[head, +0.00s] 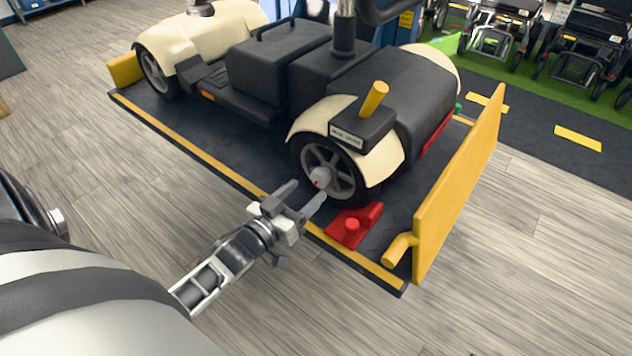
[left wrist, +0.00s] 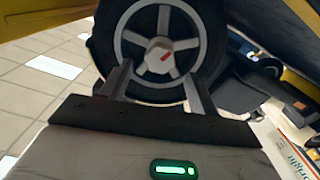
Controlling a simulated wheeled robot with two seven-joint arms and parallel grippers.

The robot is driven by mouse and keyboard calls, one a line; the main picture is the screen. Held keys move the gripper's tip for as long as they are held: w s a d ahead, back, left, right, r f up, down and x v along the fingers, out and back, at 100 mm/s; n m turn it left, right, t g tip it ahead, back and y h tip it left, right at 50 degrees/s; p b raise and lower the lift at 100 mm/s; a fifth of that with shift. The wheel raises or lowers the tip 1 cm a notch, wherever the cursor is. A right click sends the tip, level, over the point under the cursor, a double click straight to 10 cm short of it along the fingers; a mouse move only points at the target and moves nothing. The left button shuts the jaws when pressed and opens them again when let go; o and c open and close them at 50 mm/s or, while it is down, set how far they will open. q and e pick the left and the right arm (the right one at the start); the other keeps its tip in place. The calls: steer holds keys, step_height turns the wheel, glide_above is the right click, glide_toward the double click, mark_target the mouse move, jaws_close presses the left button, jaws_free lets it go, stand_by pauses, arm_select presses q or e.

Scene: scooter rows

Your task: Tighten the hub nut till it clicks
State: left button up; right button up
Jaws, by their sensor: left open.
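The hub nut (head: 321,177) is a grey knob with a red mark at the centre of the near rear wheel (head: 341,187) of a cream and black scooter (head: 275,75). In the left wrist view the hub nut (left wrist: 160,56) shows as a light grey hexagon with a slanting red mark, in the middle of the spoked wheel (left wrist: 128,45). My left gripper (head: 304,194) is open, with its fingers pointing at the hub. In the left wrist view its fingers (left wrist: 157,85) stand apart, below and either side of the nut. I cannot tell the exact gap. My right gripper is not in view.
The scooter stands on a dark platform with a yellow edge stripe (head: 212,159). A red chock (head: 354,226) sits by the wheel. A yellow end board (head: 457,190) rises at the right. Wood floor (head: 545,260) is clear around it; wheelchairs (head: 493,40) stand behind.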

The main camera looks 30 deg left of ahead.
mark_target(318, 180)
arm_select(q)
steer(key=w, duration=0.5)
steer(key=shift+d, duration=0.25)
steer(key=c, duration=1)
